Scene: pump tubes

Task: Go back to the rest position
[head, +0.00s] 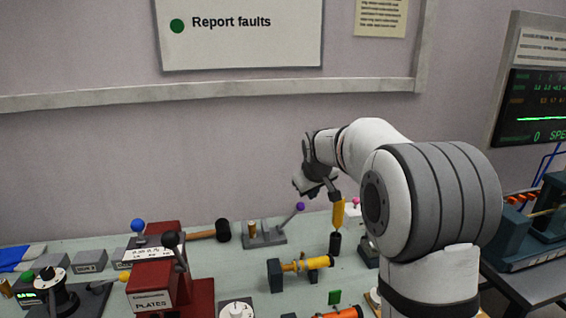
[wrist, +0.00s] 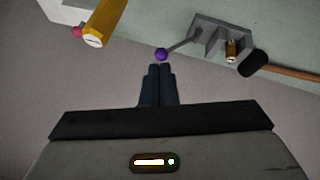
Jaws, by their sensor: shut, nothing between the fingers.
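My gripper (head: 300,187) is raised over the back of the bench in the head view, on the white and grey arm coming from the right. In the wrist view the two dark fingers (wrist: 160,70) are together with nothing between them. A lever with a purple knob (head: 300,207) stands on a grey base just below the gripper. In the wrist view the purple knob (wrist: 161,54) shows right beyond the fingertips; the gap is hard to judge. A yellow-handled tool (head: 339,213) stands upright beside the gripper, its handle (wrist: 106,22) at upper left in the wrist view.
A black-headed mallet (head: 222,231) lies left of the lever base (head: 266,240). A red plate press (head: 155,286) and a yellow cylinder on grey supports (head: 307,264) stand nearer.

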